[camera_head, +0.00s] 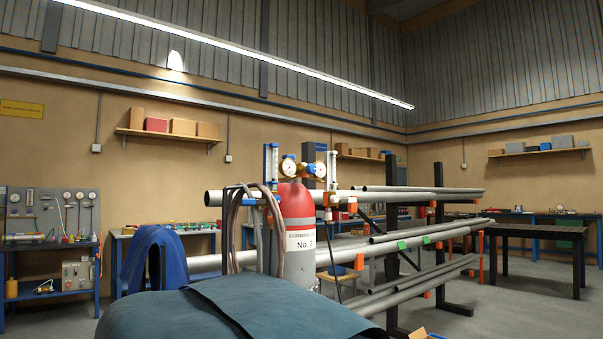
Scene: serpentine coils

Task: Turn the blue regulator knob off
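A grey gas cylinder (300,267) with a red shoulder (296,201) and a white "No. 3" label stands upright near the middle of the view. Above it is a brass regulator with a left gauge (288,168) and a right gauge (318,169). A small blue part (306,168) shows between the gauges; it is too small to tell whether it is the knob or how it is turned. Upright tube-like meters stand at the left (271,164) and right (332,170) of the gauges. Neither of my grippers is in view.
A dark teal draped surface (230,312) fills the near foreground, with a curved blue object (150,262) behind it. Hoses (232,230) hang left of the cylinder. A rack of long grey pipes (430,235) extends right. Open floor (530,300) lies at the right.

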